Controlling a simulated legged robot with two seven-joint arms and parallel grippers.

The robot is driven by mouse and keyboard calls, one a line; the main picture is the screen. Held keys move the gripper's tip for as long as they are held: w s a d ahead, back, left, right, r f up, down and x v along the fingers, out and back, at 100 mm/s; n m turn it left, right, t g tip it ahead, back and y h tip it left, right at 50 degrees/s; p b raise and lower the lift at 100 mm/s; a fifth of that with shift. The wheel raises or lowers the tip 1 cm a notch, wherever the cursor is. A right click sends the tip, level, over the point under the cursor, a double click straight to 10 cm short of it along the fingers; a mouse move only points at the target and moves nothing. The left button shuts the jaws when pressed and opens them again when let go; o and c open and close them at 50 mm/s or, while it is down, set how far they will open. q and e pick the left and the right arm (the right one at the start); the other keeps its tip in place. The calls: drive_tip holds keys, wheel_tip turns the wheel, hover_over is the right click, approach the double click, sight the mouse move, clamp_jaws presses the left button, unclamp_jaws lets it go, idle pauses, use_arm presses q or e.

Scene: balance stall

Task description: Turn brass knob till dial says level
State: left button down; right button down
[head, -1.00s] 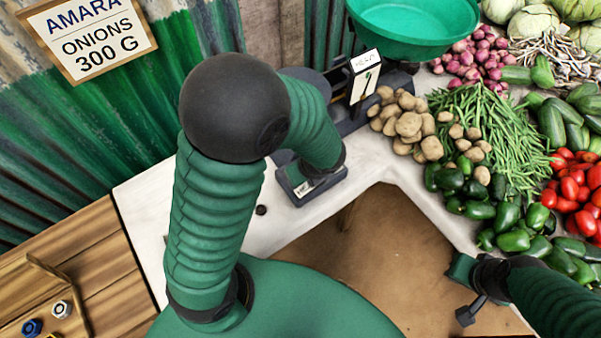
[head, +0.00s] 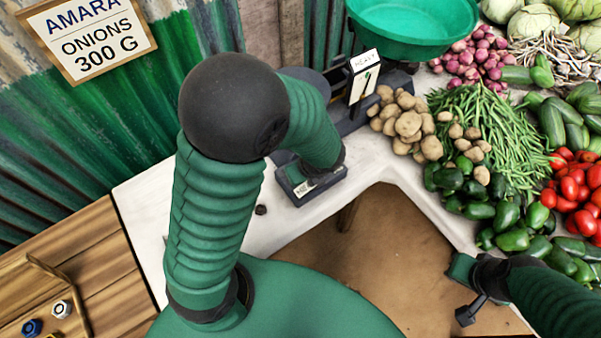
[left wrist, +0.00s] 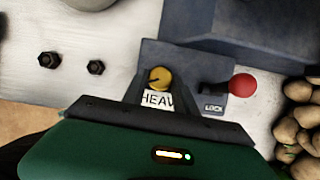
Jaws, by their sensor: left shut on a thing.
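The brass knob (left wrist: 159,78) shows between my left gripper's fingers in the left wrist view, above a label whose visible letters read "HEAV". My left gripper (left wrist: 160,86) is shut on the knob. In the head view its fingers are hidden at the small dark base (head: 318,188) of the balance. The dial (head: 365,76) is a white card with a dark pointer, under a heading that seems to read "HEAVY"; the pointer's exact reading is too small to tell. My right gripper (head: 462,290) is open and empty at the lower right.
A red knob (left wrist: 243,85) sits beside the "LOCK" label, right of the brass knob. The green pan (head: 412,28) is behind the dial. Potatoes (head: 408,124) lie close on the right. Dark nuts (left wrist: 48,60) lie on the white counter (head: 145,195) at left.

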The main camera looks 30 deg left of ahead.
use_arm(q)
drive_tip(key=c, duration=1.3)
unclamp_jaws()
drive_tip(key=shift+w+a+r, duration=0.15)
drive_tip(key=shift+w, duration=0.05)
drive_tip(key=o, duration=0.3)
drive_tip(key=shift+a, duration=0.1)
drive_tip(key=p+v, duration=0.6)
drive_tip(key=v, duration=1)
drive_tip(key=shift+r, duration=0.2)
